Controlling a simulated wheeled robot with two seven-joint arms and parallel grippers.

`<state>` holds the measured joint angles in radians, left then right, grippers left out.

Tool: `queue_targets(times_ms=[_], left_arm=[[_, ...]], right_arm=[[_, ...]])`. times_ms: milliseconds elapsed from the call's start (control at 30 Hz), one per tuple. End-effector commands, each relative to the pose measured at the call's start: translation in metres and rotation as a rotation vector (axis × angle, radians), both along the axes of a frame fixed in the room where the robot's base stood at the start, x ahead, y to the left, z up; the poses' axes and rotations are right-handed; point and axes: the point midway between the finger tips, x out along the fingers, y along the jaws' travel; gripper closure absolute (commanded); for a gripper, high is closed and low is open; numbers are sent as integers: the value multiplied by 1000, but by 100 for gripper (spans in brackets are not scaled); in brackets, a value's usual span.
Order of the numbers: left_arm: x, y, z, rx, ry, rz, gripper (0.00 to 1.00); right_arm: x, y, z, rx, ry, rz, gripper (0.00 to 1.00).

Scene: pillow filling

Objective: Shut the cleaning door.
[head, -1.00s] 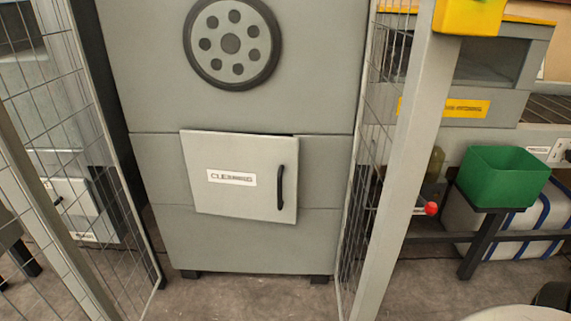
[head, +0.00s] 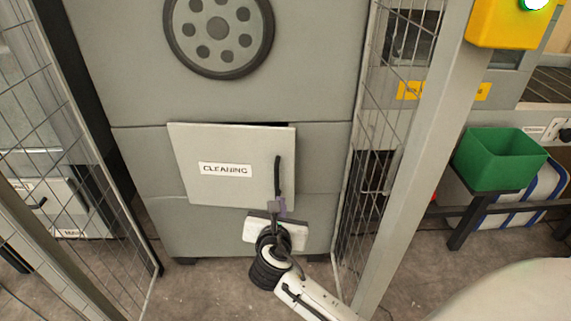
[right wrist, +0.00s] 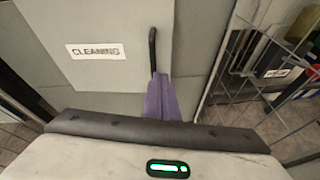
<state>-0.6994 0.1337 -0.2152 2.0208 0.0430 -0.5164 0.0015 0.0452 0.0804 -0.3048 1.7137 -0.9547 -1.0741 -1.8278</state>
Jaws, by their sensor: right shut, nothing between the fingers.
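The cleaning door (head: 232,183) is a light grey panel labelled CLEANING on the front of a grey machine. It stands slightly ajar, with a dark gap along its top edge. Its black vertical handle (head: 277,175) is on the right side. The door (right wrist: 105,70) and handle (right wrist: 153,48) also show in the right wrist view. My right gripper (head: 278,205) is at the lower end of the handle, in front of the door. Its purple fingers (right wrist: 158,92) are together and empty; whether they touch the door cannot be told. My left gripper is not in view.
Wire mesh fence panels stand left (head: 75,130) and right (head: 385,110) of the machine, with a grey post (head: 425,140) at right. A green bin (head: 497,158) stands beyond it. The floor in front of the machine is open.

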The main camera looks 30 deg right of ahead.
Motion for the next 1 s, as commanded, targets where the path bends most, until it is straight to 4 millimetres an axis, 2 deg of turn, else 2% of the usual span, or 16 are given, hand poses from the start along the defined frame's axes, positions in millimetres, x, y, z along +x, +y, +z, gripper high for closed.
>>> queue_targets(times_ms=[33, 167, 367, 700, 1000], left_arm=[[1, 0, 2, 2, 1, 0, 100], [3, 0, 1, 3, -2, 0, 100], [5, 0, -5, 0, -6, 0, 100], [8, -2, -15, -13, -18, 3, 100], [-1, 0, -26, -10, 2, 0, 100]], right_arm=[[6, -4, 13, -66, 15, 2, 100], [13, -11, 24, -153, 41, 2, 100], [33, -28, 15, -162, 45, 2, 100], [86, -72, -8, -157, 44, 2, 100], [113, -93, -6, -155, 43, 4, 100]])
